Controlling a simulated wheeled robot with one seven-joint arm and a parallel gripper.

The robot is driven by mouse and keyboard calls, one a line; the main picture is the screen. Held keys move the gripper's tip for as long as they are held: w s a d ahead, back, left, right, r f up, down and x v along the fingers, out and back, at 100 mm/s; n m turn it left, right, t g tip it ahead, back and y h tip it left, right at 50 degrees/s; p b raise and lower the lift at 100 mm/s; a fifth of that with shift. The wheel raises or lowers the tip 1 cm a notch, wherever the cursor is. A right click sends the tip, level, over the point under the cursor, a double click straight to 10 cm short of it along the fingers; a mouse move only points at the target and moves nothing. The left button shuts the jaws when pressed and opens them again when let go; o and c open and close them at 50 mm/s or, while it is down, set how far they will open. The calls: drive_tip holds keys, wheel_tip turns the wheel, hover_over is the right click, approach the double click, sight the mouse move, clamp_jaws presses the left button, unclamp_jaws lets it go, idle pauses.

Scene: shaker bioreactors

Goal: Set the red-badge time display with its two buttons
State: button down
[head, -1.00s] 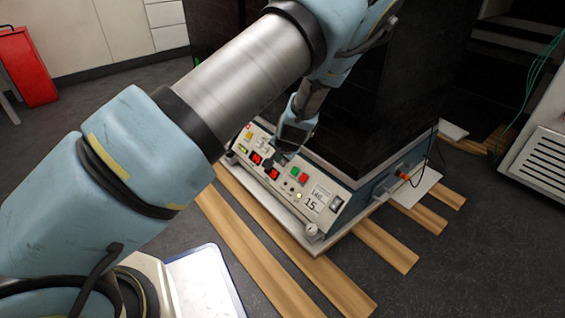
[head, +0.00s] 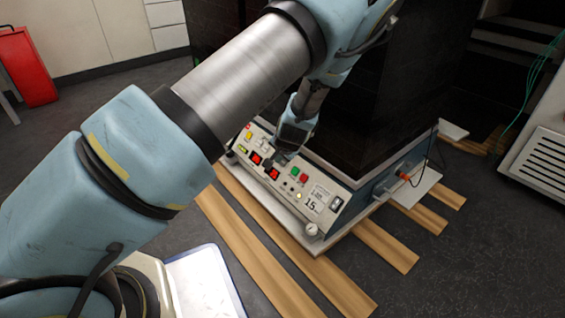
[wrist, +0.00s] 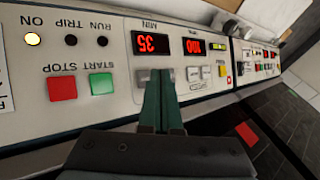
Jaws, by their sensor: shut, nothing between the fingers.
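The time display (wrist: 152,43), marked MIN, shows lit red digits in the wrist view, which sees the panel upside down; they look like 35. It also shows in the head view (head: 272,174). Its two small grey buttons (wrist: 143,76) sit beside it, partly hidden by my fingers. My gripper (wrist: 161,78) is shut and empty, its green fingertips at these buttons; I cannot tell whether they touch. In the head view my gripper (head: 284,153) is over the panel's upper edge.
A second red display (wrist: 205,46) with its own small buttons and a yellow button (wrist: 222,71) lie beside it. Red (wrist: 62,88) and green (wrist: 101,84) stop and start buttons are on the other side. A similar panel (wrist: 256,62) stands farther off. Wooden slats (head: 385,246) lie on the floor.

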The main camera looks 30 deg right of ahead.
drive_tip(key=shift+d, duration=0.1)
idle(0.6)
drive_tip(key=shift+d+f, duration=0.2)
drive_tip(key=shift+f, duration=0.1)
drive_tip(key=shift+w+d+f+p, duration=0.15)
drive_tip(key=shift+d+f+p, duration=0.1)
drive_tip(key=shift+d+p, duration=0.1)
idle(0.6)
drive_tip(key=shift+a+r, duration=0.1)
drive_tip(key=shift+a+r+p, duration=0.45)
drive_tip(key=shift+a+p, duration=0.1)
drive_tip(key=shift+p, duration=0.25)
drive_tip(key=shift+r, duration=0.1)
drive_tip(key=shift+s+a+r+p, duration=0.25)
drive_tip(key=shift+a+r+p, duration=0.55)
drive_tip(key=shift+a+p, duration=0.2)
drive_tip(key=shift+s+a+r+p, duration=0.25)
drive_tip(key=shift+a+r+p, duration=0.5)
drive_tip(key=shift+a+p, duration=0.15)
drive_tip(key=shift+d, duration=0.1)
